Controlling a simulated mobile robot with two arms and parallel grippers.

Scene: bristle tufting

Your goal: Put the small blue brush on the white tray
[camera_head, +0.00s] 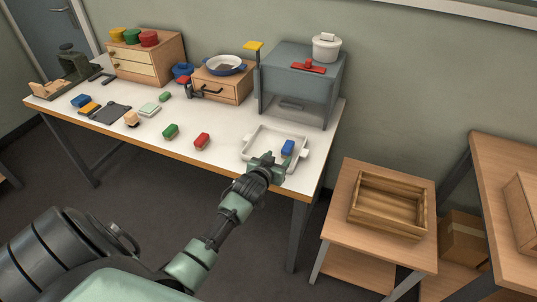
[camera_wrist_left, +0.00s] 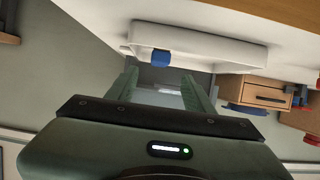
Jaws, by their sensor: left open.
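A small blue brush (camera_head: 288,147) lies in the right part of the white tray (camera_head: 262,138). In the left wrist view the blue brush (camera_wrist_left: 161,58) shows at the tray (camera_wrist_left: 205,45), just beyond my fingers. My left gripper (camera_head: 267,163) is at the tray's front edge, to the left of and nearer than the brush. In the left wrist view its two fingers (camera_wrist_left: 163,85) are apart with nothing between them. The brush looks clear of the fingers. My right gripper is not in view.
A green brush (camera_head: 170,131) and a red brush (camera_head: 202,141) lie left of the tray. A grey cabinet (camera_head: 290,90) with a white pot (camera_head: 326,47) stands behind it. Another blue block (camera_head: 81,101) is at the far left. A wooden crate (camera_head: 388,204) is on the lower right table.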

